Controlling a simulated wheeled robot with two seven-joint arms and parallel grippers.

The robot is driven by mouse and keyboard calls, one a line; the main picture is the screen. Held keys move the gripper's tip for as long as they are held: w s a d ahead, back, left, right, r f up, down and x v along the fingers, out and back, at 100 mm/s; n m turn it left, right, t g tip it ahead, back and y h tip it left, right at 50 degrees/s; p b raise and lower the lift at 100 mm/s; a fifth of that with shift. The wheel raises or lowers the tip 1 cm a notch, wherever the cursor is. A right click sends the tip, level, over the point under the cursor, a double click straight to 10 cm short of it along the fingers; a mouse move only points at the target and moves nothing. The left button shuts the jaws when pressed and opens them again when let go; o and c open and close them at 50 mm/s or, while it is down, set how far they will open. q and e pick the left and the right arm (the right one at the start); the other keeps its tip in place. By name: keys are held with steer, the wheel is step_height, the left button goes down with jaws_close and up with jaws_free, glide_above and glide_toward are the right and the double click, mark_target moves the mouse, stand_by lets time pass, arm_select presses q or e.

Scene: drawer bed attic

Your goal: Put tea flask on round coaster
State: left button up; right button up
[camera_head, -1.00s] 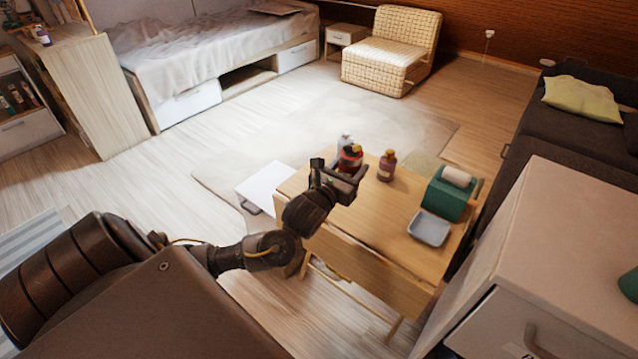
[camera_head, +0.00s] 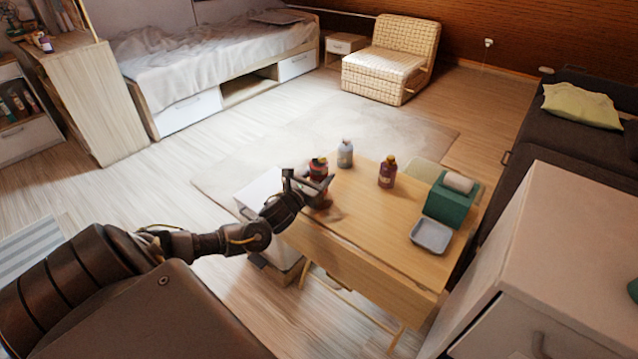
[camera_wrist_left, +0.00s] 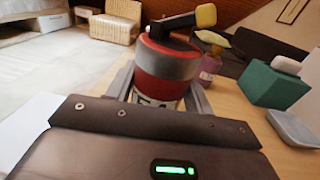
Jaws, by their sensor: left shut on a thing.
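The tea flask appears to be the red and grey container with a black top (camera_head: 318,164). My left gripper (camera_head: 317,183) is shut on it over the left part of the wooden table. In the left wrist view the flask (camera_wrist_left: 168,70) stands between the fingers, with a dark handle or spout ending in a yellow tip. A brownish round patch (camera_head: 326,213), possibly the round coaster, shows on the table just below the gripper. The gripper partly covers it, and I cannot tell whether the flask touches it. My right gripper is not in view.
On the table (camera_head: 370,220) stand a grey bottle (camera_head: 345,155), a dark red bottle (camera_head: 387,173), a green box (camera_head: 451,202) with a pale roll, and a grey tray (camera_head: 431,236). The table's middle is clear. A white cabinet (camera_head: 560,240) stands at right.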

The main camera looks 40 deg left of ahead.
arm_select(q)
step_height(320, 180, down, 2)
steer(key=shift+f, duration=0.15)
steer(key=shift+d, duration=0.1)
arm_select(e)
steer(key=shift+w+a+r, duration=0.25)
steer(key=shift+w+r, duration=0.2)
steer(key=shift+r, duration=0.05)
arm_select(q)
steer(key=shift+f, duration=0.25)
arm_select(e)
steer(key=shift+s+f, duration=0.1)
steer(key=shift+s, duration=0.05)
arm_select(q)
steer(key=o, duration=1)
steer(key=shift+o, duration=0.2)
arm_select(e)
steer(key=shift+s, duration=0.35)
arm_select(q)
steer(key=shift+r, duration=0.1)
